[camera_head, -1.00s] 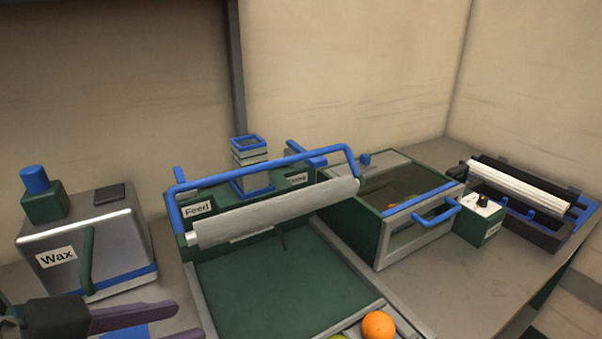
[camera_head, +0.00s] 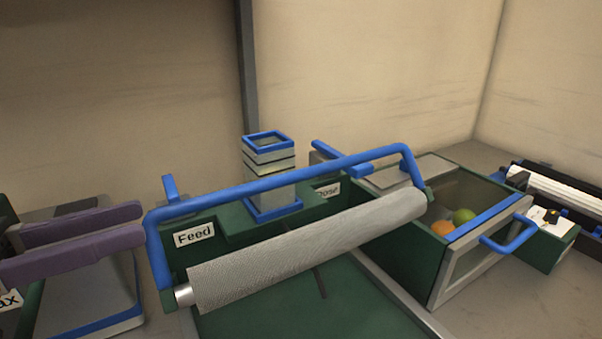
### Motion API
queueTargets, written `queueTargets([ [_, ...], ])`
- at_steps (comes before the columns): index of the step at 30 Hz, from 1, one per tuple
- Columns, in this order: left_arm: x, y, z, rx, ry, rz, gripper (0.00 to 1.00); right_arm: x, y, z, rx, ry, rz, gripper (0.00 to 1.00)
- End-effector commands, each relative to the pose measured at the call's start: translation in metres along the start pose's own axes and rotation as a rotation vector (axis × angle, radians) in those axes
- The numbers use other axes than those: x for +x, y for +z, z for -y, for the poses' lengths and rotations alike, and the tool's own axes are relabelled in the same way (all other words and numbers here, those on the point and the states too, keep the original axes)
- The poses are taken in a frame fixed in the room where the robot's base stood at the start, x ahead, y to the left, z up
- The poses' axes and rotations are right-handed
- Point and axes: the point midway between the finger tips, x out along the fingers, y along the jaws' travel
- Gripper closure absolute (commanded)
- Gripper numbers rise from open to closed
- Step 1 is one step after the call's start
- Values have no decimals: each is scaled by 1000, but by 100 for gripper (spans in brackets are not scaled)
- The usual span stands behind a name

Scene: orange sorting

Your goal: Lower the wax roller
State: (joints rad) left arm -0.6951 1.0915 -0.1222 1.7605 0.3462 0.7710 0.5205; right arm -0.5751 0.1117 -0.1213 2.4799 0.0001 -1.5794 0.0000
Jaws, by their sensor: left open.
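The wax roller (camera_head: 310,247) is a long grey textured cylinder. It hangs tilted in a blue bar handle (camera_head: 285,187), raised above the green tray bed (camera_head: 350,305), with its left end lower in the picture. My left gripper (camera_head: 141,223) comes in from the left. Its two purple fingers are apart, with nothing seen between them. Their tips are close to the left upright of the blue handle; I cannot tell whether they touch it. My right gripper is out of view.
The wax box (camera_head: 90,300) is partly hidden behind the left gripper. A feed chute (camera_head: 268,170) stands behind the roller. To the right is a green bin (camera_head: 410,250) holding an orange (camera_head: 442,229) and a green fruit (camera_head: 464,216), with a blue-handled front. A white roller (camera_head: 570,190) lies farther right.

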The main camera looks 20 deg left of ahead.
Motion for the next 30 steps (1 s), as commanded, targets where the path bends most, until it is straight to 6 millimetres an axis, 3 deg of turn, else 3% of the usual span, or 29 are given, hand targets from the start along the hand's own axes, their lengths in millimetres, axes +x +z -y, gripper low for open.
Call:
queueTargets([
  [9,53,-1,0,4,1,-7,53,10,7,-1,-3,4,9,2],
  [15,76,0,0,2,0,-3,53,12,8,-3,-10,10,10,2],
  [29,86,0,0,1,0,1,53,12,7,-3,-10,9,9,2],
  [30,86,0,0,1,0,1,56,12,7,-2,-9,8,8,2],
])
